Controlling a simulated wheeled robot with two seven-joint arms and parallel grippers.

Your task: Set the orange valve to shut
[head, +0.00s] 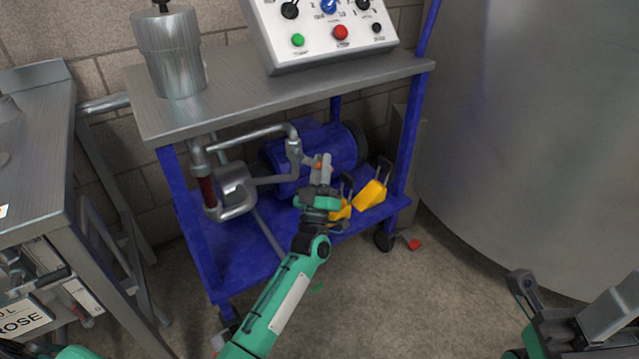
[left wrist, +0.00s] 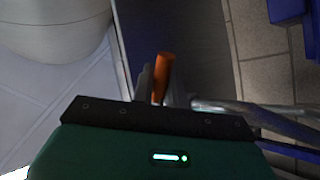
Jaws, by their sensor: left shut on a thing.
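The orange valve handle (left wrist: 162,78) stands up in the middle of the left wrist view, between my fingers. In the head view only a small orange part of it (head: 318,166) shows behind my gripper, by the metal pipe (head: 293,146). My left gripper (head: 322,172) is shut on the handle, and its fingers hide most of it. I cannot tell the valve's setting. My right gripper (head: 565,300) is at the lower right of the head view, open and empty, away from the valve.
The blue cart (head: 235,265) carries a blue motor (head: 335,148) and yellow padlock-shaped pieces (head: 370,195) on its lower shelf. Above are a control panel (head: 325,52) and a metal canister (head: 170,55). A large steel tank (head: 530,130) stands at right; a steel table (head: 35,160) is at left.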

